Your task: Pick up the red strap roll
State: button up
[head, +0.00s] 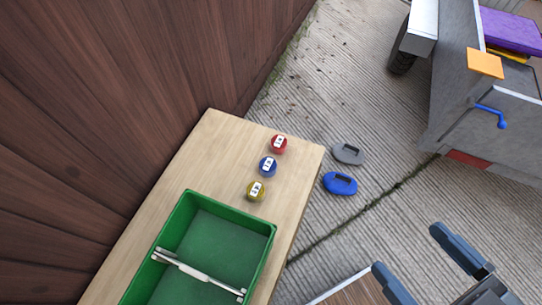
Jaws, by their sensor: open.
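The red strap roll (278,143) is a small round roll with a white label. It sits near the far end of the wooden table (190,165), first in a row with a blue roll (267,167) and a yellow roll (256,191). My gripper (425,265) is at the lower right, open, with nothing seen between its two blue-grey fingers. It is well apart from the red roll, to its right and lower in the picture.
A green tray (271,236) with a silver handle stands on the table. A brown wooden wall (110,90) runs along the left. A grey shoe-like object (348,153) and a blue one (340,183) lie on the concrete. A grey trailer (470,110) stands at upper right.

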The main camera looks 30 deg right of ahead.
aim_at(279, 143)
jog(key=k+u, duration=0.2)
jog(key=u, duration=0.2)
jog(key=k+j+u, duration=0.1)
jog(key=u, duration=0.35)
jog(key=l, duration=0.6)
jog(key=i+l, duration=0.15)
jog(key=l, duration=0.45)
jog(key=l+z, duration=0.1)
jog(key=l, duration=0.5)
jog(key=i+l, duration=0.1)
jog(key=l, duration=0.5)
